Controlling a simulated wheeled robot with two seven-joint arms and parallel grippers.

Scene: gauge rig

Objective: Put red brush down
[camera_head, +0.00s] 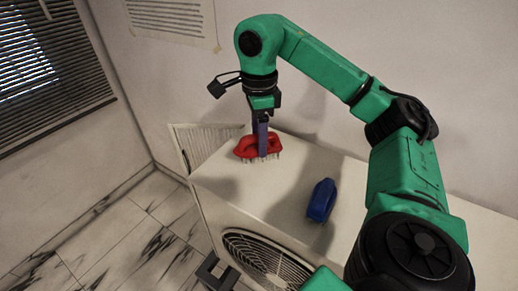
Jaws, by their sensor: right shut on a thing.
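The red brush (246,148) is at the far left end of the white unit's top, bristles downward. My right gripper (262,145) points down at it, with its fingers shut on the brush's handle. The bristles appear at or very near the top surface; I cannot tell if they bear on it. The fingers hide part of the handle.
A blue object (321,200) lies on the white unit (285,185) to the right of the brush. The unit's front has a round fan grille (262,258). A wall stands close behind. The top between brush and blue object is clear.

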